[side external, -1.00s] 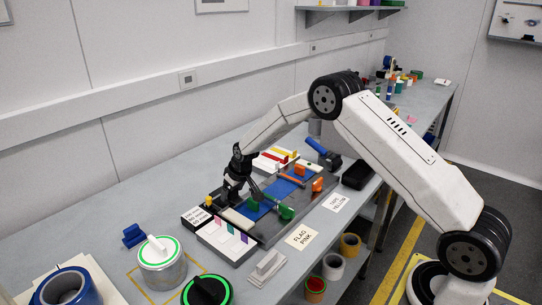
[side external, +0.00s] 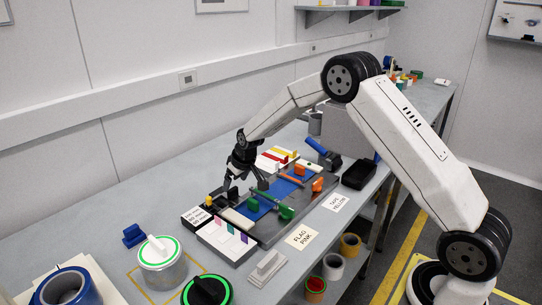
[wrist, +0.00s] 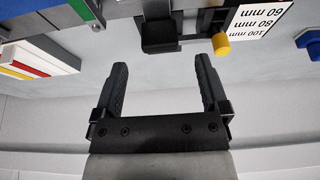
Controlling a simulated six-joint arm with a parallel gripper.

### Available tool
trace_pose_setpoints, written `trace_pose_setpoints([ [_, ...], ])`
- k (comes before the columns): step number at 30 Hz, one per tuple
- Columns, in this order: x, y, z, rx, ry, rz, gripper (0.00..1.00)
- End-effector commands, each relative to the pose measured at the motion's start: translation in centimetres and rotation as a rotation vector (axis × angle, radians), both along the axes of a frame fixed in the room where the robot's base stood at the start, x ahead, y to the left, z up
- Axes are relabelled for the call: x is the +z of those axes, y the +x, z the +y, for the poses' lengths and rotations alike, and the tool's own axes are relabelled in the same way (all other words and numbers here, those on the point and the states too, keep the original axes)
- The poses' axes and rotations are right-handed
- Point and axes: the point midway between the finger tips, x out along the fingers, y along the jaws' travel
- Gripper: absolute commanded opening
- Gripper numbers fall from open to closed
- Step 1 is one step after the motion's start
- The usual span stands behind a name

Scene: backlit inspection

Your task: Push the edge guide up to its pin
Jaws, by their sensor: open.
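My gripper (wrist: 158,66) is open and empty in the wrist view, its two fingers pointing toward a black block that looks like the edge guide (wrist: 160,37). The block lies just beyond the fingertips, apart from them. A yellow cylinder, perhaps the pin (wrist: 221,43), stands beside it near the printed scale card (wrist: 262,18). In the side external view the yellow cylinder (side external: 209,201) is at the left end of the board, with the dark block (side external: 232,194) close to its right. My gripper (side external: 248,183) hangs behind them. I cannot tell whether block and cylinder touch.
A white block with coloured flags (side external: 226,240) stands in front. A black tray (side external: 358,174) lies right.

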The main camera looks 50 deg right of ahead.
Motion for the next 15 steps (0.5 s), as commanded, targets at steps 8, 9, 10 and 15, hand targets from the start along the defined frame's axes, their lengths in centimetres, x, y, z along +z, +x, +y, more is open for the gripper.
trace_pose_setpoints([
  [8, 2.3, -0.9, 0.0, 0.000, 0.000, 0.000, 0.94],
  [9, 2.4, -1.0, 0.0, 0.000, 0.000, 0.000, 0.94],
  [10, 2.5, -1.0, 0.0, 0.000, 0.000, 0.000, 0.94],
  [15, 2.7, -1.1, 0.0, 0.000, 0.000, 0.001, 0.94],
])
